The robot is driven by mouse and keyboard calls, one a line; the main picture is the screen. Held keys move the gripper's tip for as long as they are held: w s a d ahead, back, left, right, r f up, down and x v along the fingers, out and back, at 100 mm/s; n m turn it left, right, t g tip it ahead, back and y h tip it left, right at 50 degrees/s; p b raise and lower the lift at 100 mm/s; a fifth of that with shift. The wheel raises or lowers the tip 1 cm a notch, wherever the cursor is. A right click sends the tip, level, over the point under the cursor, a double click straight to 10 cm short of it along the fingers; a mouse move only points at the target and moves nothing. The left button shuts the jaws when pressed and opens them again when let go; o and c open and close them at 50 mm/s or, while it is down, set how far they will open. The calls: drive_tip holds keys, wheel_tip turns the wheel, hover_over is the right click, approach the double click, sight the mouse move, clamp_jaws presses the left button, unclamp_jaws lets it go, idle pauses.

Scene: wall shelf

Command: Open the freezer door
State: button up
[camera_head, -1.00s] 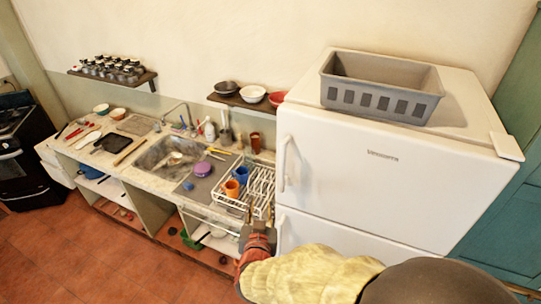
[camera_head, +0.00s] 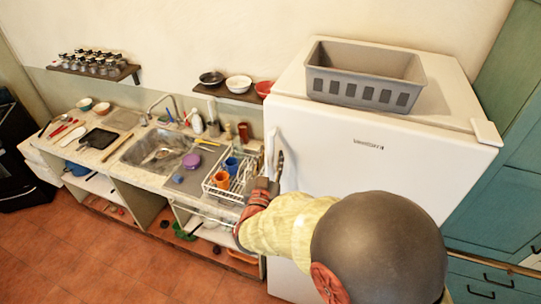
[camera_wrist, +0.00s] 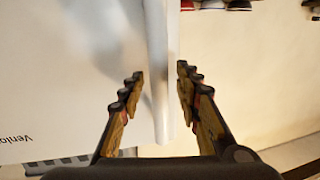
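The white fridge-freezer stands at the right; its upper door (camera_head: 340,150) is closed in the head view. A white vertical handle (camera_head: 271,145) sits at that door's left edge. My gripper (camera_head: 277,163) is raised at the handle, and my arm covers the lower part of the fridge. In the wrist view my gripper (camera_wrist: 160,72) is open, with dark, tan-sided fingers on both sides of the white handle (camera_wrist: 159,95). Gaps show between the fingers and the handle. The door face (camera_wrist: 70,75) fills the left of that view.
A grey basket (camera_head: 365,78) stands on top of the fridge. A dish rack (camera_head: 222,188) with cups is on the counter left of my gripper. A wall shelf with bowls (camera_head: 238,84) is above it. Teal cabinets (camera_head: 505,200) stand right of the fridge.

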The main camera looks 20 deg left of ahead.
drive_tip(key=shift+w, duration=0.1)
drive_tip(key=shift+c, duration=0.8)
clamp_jaws()
